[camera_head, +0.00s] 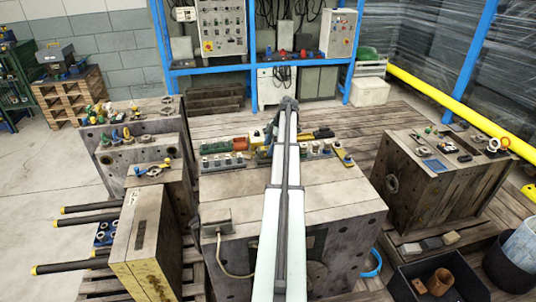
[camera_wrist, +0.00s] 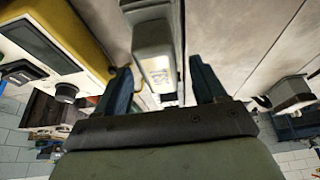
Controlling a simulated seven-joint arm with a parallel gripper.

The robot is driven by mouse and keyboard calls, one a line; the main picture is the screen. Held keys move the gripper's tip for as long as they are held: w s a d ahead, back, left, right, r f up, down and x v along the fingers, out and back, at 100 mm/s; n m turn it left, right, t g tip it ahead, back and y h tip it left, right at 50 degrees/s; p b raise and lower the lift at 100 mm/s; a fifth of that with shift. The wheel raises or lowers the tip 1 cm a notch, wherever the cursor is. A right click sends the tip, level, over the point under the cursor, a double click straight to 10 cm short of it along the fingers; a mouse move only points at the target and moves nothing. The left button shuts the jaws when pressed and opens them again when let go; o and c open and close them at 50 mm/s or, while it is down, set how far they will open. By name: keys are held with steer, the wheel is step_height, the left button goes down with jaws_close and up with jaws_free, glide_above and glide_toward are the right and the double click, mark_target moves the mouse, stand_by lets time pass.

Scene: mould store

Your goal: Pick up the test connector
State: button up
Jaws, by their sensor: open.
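My gripper (camera_wrist: 159,68) is open in the wrist view, its two dark blue fingers apart. A row of small parts, including a green and an orange one (camera_head: 222,145), stands along the block's back edge.
A grey box with a cable (camera_head: 215,222) sits at the block's front left corner. A large yellow piece (camera_wrist: 65,35) is close to the left finger in the wrist view. Other mould blocks stand left (camera_head: 140,205) and right (camera_head: 440,180). The block's front top is mostly clear.

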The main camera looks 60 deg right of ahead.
steer(key=shift+x, duration=1)
steer(key=shift+c, duration=0.2)
steer(key=c, duration=1.2)
